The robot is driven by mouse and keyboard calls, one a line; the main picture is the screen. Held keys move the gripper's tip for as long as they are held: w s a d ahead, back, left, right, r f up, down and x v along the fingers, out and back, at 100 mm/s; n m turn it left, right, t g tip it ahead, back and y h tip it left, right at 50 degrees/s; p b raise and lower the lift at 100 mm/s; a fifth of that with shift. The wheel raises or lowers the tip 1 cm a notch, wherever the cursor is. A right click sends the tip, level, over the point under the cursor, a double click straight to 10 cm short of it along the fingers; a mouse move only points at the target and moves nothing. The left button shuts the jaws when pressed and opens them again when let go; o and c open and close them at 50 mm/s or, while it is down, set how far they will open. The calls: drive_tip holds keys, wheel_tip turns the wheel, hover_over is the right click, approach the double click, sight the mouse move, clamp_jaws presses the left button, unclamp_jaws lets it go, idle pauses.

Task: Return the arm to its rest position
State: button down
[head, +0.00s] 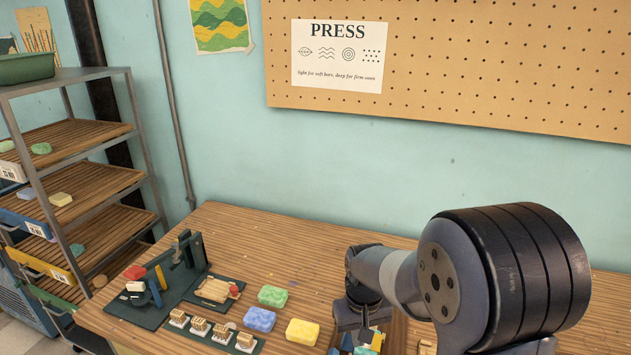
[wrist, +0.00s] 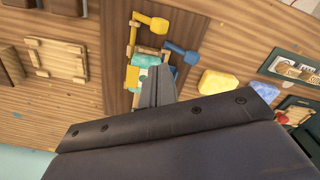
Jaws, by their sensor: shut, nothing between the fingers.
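My arm (head: 470,275) reaches from the right foreground over the wooden bench (head: 255,225) in the head view. My gripper (wrist: 157,78) is shut and empty in the wrist view. It points down over a wooden tray (wrist: 118,100) that holds small yellow, teal and blue pieces. In the head view the arm hides most of this tray, and the fingertips are hard to make out. I cannot tell whether the fingertips touch the pieces below.
Green (head: 272,296), blue (head: 260,319) and yellow (head: 303,332) soaps lie left of my arm. A press (head: 165,270) and several stamps (head: 200,325) stand farther left. A shelf rack (head: 75,150) is at the far left. The wall with a pegboard (head: 450,60) is behind.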

drive_tip(key=f+b, duration=0.1)
drive_tip(key=f, duration=0.1)
drive_tip(key=f+b, duration=0.2)
drive_tip(key=f, duration=0.1)
drive_tip(key=f+b, duration=0.2)
drive_tip(key=f, duration=0.1)
drive_tip(key=shift+a, duration=0.4)
drive_tip(key=d, duration=0.2)
drive_tip(key=s+d, duration=0.1)
drive_tip(key=d, duration=0.1)
drive_tip(key=shift+s+r, duration=0.1)
drive_tip(key=shift+r, duration=0.1)
drive_tip(key=shift+s+d+f, duration=0.15)
drive_tip(key=shift+d+f, duration=0.1)
drive_tip(key=shift+d, duration=0.3)
